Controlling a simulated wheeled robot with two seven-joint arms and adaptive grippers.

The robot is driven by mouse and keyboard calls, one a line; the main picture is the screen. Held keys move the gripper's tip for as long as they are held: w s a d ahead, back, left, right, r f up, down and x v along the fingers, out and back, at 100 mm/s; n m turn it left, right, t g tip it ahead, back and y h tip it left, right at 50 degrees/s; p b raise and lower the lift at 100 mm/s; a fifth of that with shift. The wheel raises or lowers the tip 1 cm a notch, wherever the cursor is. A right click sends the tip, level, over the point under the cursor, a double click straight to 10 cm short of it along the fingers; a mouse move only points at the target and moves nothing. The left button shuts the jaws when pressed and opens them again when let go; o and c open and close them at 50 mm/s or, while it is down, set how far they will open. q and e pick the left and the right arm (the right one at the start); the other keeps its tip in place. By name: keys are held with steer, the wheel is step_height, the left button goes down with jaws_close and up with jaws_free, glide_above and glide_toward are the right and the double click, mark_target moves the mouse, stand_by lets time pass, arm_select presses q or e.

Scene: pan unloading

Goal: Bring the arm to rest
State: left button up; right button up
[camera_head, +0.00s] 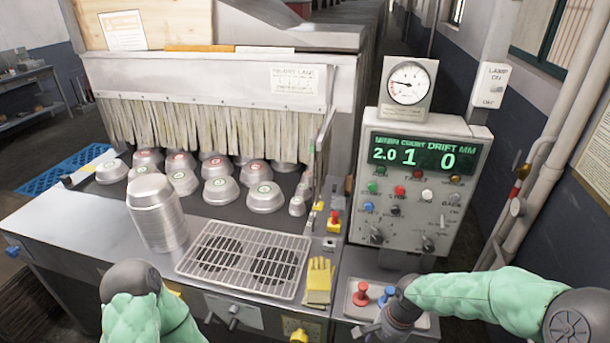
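My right arm, in a green sleeve, comes in from the right. Its gripper (368,330) points down and left over the small tray at the front right, near the red and blue knobs. Its fingers are too small and dark to tell whether they are open or shut. My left arm, also green-sleeved, shows at the lower left with a dark grey rounded joint. No fingers of the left gripper show. A stack of metal pans (157,215) stands on the steel counter (60,225), apart from both arms.
Several upturned pans (220,190) sit by the strip curtain (215,122). A wire rack (245,260) lies in front, with yellow gloves (319,280) beside it. A control panel (418,185) stands at right. The small tray (350,308) holds a red knob (361,294) and blue knob (388,293).

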steer(key=s+a+f+n+y+b, duration=0.1)
steer(key=s+f, duration=0.5)
steer(key=f, duration=0.6)
steer(key=s+a+f+n+y+b, duration=0.1)
steer(key=s+a+f+n, duration=0.3)
steer(key=f, duration=0.8)
steer(key=s+a+b, duration=0.1)
steer(key=s+a, duration=0.1)
steer(key=a, duration=0.2)
steer(key=shift+a+n+b, duration=0.15)
steer(key=shift+n+b, duration=0.2)
steer(key=shift+n, duration=0.05)
steer(key=shift+s+f, duration=0.1)
